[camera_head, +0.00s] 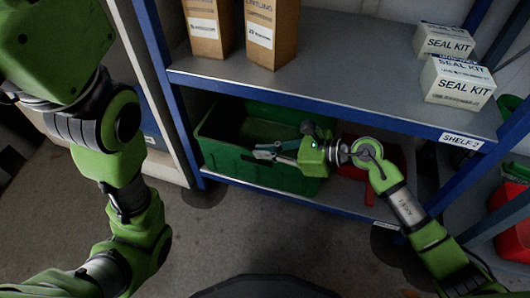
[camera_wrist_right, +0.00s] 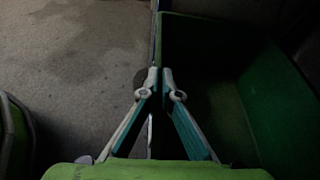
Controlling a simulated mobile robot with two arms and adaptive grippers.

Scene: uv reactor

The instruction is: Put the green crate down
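The green crate (camera_head: 222,160) sits in the lower bay of the blue-framed shelf, upright and apparently resting on the bottom shelf board. Its front wall faces me. My right gripper (camera_head: 262,152) is at the crate's front rim. In the right wrist view, the crate (camera_wrist_right: 270,85) lies to the right, and the fingers (camera_wrist_right: 160,82) of my right gripper are close together, one on each side of the rim, pinching it. The crate's inside is dark, and I see no contents. My left arm shows at the left, but its gripper is out of view.
A red container (camera_head: 392,158) stands right of the crate, partly behind my right arm. The middle shelf (camera_head: 335,70) above carries cardboard boxes (camera_head: 271,30) and white seal kit boxes (camera_head: 458,83). Bare grey floor (camera_head: 260,235) lies in front.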

